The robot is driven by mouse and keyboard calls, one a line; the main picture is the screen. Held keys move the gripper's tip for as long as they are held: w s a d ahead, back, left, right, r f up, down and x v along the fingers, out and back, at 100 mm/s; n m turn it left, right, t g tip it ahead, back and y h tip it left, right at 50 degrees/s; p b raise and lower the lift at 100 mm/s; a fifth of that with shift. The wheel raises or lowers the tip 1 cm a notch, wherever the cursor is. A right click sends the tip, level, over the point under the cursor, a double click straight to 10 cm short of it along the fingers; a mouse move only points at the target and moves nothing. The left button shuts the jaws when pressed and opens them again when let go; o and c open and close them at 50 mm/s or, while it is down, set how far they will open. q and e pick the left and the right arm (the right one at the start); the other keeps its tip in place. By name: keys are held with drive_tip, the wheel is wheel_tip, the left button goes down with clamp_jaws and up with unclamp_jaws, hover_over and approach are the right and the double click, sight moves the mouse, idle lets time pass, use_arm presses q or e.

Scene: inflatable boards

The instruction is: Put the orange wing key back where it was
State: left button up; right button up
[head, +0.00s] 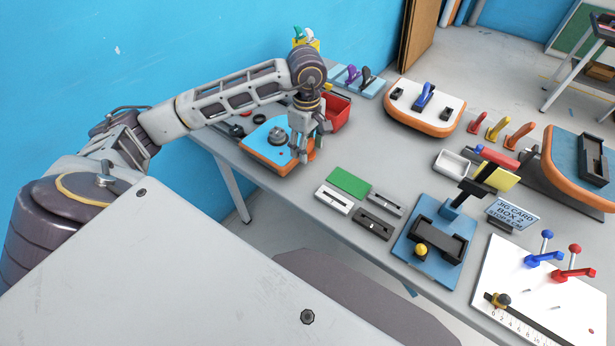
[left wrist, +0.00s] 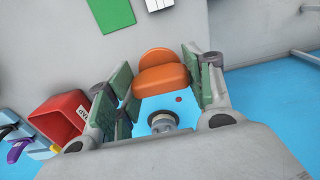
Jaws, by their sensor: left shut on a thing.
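The orange wing key (left wrist: 163,74) sits between the green-padded fingers of my left gripper (left wrist: 165,84) in the left wrist view. In the head view, a bit of the orange key (head: 311,150) shows beside the left gripper (head: 301,152), which points down. The gripper is shut on the key, at the right end of a small blue-topped board with an orange edge (head: 255,143). A round grey valve (head: 277,136) sits on that board, and it also shows in the left wrist view (left wrist: 163,122). I cannot tell whether the key touches the board. My right gripper is out of view.
A red bin (head: 339,112) stands just behind the gripper. A green plate (head: 348,181) and small slotted blocks lie to the right. Red, yellow and orange upright handles (head: 497,127) stand farther right. A blue jig (head: 430,243) and white board (head: 540,290) fill the near right.

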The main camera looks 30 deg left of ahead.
use_arm(q)
wheel_tip(320, 180, down, 6)
drive_tip(key=shift+r+p, duration=0.1)
drive_tip(key=shift+p, duration=0.2)
drive_tip(key=shift+f, duration=0.85)
wheel_tip(320, 180, down, 2)
drive_tip(key=shift+f, duration=0.3)
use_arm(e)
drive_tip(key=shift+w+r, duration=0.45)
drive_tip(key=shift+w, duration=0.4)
